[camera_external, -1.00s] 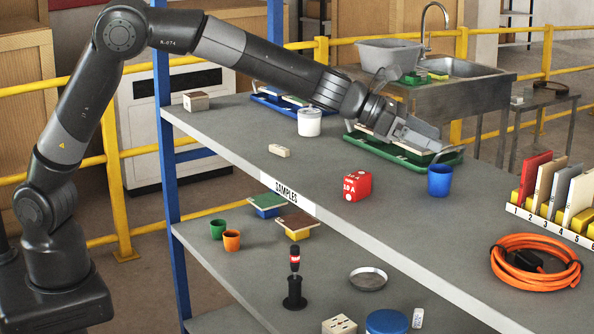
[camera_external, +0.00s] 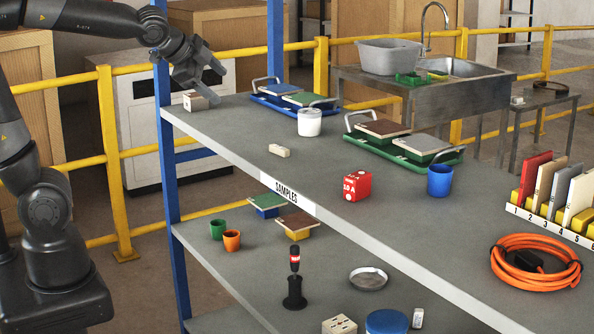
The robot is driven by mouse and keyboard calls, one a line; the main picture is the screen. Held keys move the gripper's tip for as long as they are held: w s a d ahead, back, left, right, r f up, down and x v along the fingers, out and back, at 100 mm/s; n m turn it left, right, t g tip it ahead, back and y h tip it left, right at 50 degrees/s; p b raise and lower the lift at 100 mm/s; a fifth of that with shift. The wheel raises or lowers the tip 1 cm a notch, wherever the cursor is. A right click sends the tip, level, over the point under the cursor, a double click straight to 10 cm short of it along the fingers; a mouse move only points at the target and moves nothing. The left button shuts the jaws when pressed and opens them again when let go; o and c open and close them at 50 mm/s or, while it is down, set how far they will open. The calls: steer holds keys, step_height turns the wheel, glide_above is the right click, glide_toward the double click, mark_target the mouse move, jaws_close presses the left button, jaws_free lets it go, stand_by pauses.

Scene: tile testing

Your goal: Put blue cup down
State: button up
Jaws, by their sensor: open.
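The blue cup (camera_external: 439,181) stands upright on the grey upper shelf (camera_external: 400,215), just right of the front corner of the green tray. Nothing holds it. My gripper (camera_external: 213,85) is open and empty. It is at the left end of the upper shelf in the picture, above a small wooden block, far from the cup.
A green tray (camera_external: 455,157) with tiles, a blue tray (camera_external: 262,97), a white cup (camera_external: 309,122), a red block (camera_external: 357,186) and an orange cable coil (camera_external: 536,262) are on the upper shelf. A tile rack (camera_external: 552,225) stands at right. Green and orange cups sit below.

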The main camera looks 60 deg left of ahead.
steer(key=s+f+n+g, duration=0.1)
steer(key=s+f+n, duration=0.1)
steer(key=s, duration=0.4)
steer(key=s+f+n+g, duration=0.1)
steer(key=s+f+n, duration=0.2)
steer(key=s, duration=0.3)
steer(key=s+f+n+g+h, duration=0.1)
steer(key=s+f+n, duration=0.1)
steer(key=s+n, duration=0.3)
steer(key=shift+s+a+f+g, duration=0.15)
steer(key=shift+s+a+g, duration=0.15)
steer(key=shift+s+a, duration=0.1)
